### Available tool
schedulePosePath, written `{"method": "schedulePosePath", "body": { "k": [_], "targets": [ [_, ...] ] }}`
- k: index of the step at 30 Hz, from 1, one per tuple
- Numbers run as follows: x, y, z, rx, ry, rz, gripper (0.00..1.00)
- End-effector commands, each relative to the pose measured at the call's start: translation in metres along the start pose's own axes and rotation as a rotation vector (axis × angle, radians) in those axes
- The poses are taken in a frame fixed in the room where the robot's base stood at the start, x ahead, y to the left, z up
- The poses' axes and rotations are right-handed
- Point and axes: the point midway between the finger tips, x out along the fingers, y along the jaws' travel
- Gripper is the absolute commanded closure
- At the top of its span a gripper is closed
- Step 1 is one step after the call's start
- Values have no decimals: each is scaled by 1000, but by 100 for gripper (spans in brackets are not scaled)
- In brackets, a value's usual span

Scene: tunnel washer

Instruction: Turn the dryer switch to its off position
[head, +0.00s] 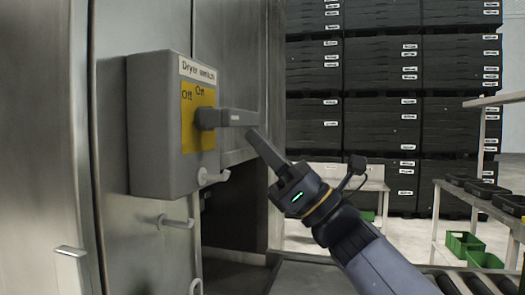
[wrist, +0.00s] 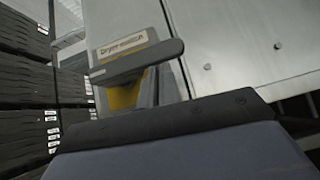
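The dryer switch is a grey wall box (head: 155,125) with a "Dryer switch" label and a yellow plate (head: 188,140) marked Off at left and On at upper right. Its dark grey handle (head: 238,117) comes out of the plate and points right in the head view. In the wrist view the handle (wrist: 140,62) crosses in front of the yellow plate. My gripper (head: 252,135) is just below the handle's outer end; whether it touches cannot be told. The fingers overlap in the head view, so their gap is hidden.
Stacked black crates (head: 380,65) stand behind. A roller conveyor (head: 450,284) lies at lower right, beside a table (head: 470,197) with black trays and green bins (head: 462,243).

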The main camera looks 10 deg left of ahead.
Motion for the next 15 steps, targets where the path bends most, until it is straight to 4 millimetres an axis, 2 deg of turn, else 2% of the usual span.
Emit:
{"method": "schedulePosePath", "body": {
  "k": [12, 15],
  "targets": [
    [-33, -1, -30, 1, 3, -3, 100],
    [-56, -4, -27, -2, 5, -9, 100]
  ]
}}
